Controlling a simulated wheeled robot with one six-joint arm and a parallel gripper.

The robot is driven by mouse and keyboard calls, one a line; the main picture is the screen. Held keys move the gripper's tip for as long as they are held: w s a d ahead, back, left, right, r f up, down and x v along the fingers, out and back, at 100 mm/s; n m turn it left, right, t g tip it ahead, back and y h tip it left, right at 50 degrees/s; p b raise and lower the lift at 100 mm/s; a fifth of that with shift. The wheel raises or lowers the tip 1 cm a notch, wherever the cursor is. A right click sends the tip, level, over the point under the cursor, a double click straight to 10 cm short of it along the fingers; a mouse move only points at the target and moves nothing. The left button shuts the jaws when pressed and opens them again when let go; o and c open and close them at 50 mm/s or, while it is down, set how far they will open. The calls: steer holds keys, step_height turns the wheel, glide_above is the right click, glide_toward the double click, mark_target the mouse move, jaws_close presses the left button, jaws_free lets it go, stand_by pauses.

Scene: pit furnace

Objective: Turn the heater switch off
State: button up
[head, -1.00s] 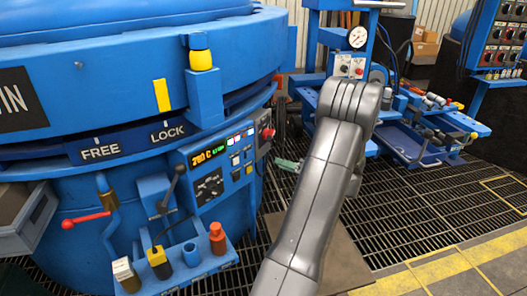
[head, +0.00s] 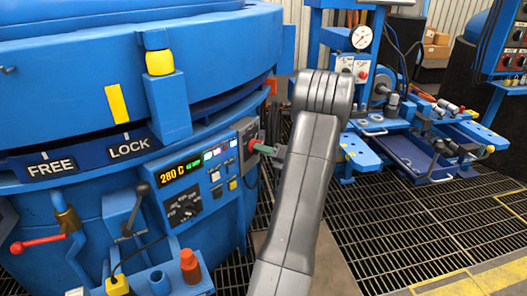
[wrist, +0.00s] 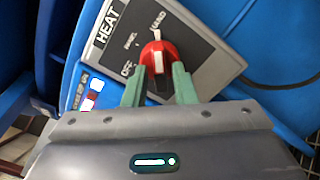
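The heater switch is a red knob with a white stripe (wrist: 155,55) on a grey plate marked HEAT (wrist: 108,25). Labels OFF, PANEL and HAND run around it; the stripe points up, towards HAND. My gripper (wrist: 159,78) has its two green fingers apart, one on each side of the knob's lower part. I cannot tell whether they touch it. In the head view my gripper (head: 265,149) reaches left to the red knob (head: 250,145) at the right end of the furnace's control panel, largely behind my arm.
A red-handled valve (head: 38,244) and a lever (head: 135,208) stand to the left. A blue workbench (head: 420,150) stands behind on the right, over grating.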

jaws_close()
steer(key=shift+n, duration=0.5)
steer(key=shift+w+d+f+n+b, duration=0.1)
steer(key=shift+n+b, duration=1.5)
steer(key=shift+n, duration=3.15)
steer(key=shift+w+d+n+b, duration=0.1)
steer(key=shift+n+b, duration=1.5)
steer(key=shift+n, duration=3.15)
steer(key=shift+o, duration=1.5)
jaws_free()
